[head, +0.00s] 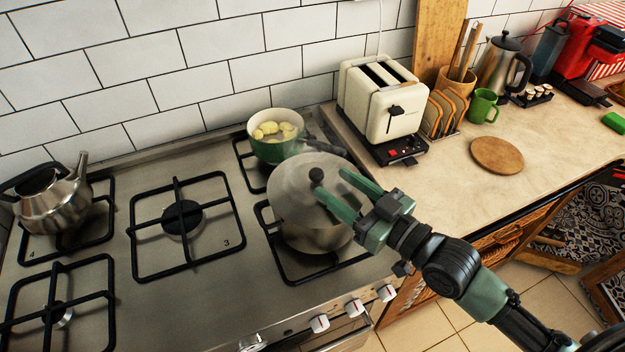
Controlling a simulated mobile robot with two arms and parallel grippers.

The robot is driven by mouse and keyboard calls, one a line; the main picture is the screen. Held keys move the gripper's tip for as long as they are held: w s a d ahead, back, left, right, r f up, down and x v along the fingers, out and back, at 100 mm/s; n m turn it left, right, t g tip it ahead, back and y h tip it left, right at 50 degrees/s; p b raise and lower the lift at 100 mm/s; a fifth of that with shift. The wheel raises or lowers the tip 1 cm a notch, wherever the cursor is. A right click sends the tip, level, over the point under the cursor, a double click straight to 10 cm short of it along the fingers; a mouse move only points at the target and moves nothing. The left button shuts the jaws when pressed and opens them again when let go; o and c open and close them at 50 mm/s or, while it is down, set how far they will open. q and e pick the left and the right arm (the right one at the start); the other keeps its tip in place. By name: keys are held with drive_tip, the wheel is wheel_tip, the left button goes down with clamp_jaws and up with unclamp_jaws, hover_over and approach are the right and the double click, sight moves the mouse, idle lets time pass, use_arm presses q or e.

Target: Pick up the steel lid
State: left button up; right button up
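The steel lid (291,196) is round and shiny with a black knob (316,175) on top. It sits on a steel pot (315,238) on the stove's front right burner. My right gripper (331,181) reaches in from the right over the lid. Its two green fingers are apart, with their tips close to the knob. The gripper looks open and empty; I cannot tell whether the fingertips touch the knob or lid. The fingers and wrist cover part of the lid's right side. My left gripper is not in view.
A green pot (268,150) with yellowish food stands just behind the lidded pot, its dark handle pointing right. A cream toaster (385,105) stands behind right on the counter. A steel kettle (52,203) is at far left. The middle burner (182,219) is bare.

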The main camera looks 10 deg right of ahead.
sight(322, 177)
drive_tip(key=shift+w+a+r+p, duration=0.35)
drive_tip(key=shift+w+a+p, duration=0.1)
drive_tip(key=shift+w+a, duration=0.1)
drive_tip(key=p+x, duration=0.1)
drive_tip(key=x, duration=0.3)
drive_tip(key=shift+s+a+f, duration=0.1)
drive_tip(key=shift+f, duration=0.1)
clamp_jaws()
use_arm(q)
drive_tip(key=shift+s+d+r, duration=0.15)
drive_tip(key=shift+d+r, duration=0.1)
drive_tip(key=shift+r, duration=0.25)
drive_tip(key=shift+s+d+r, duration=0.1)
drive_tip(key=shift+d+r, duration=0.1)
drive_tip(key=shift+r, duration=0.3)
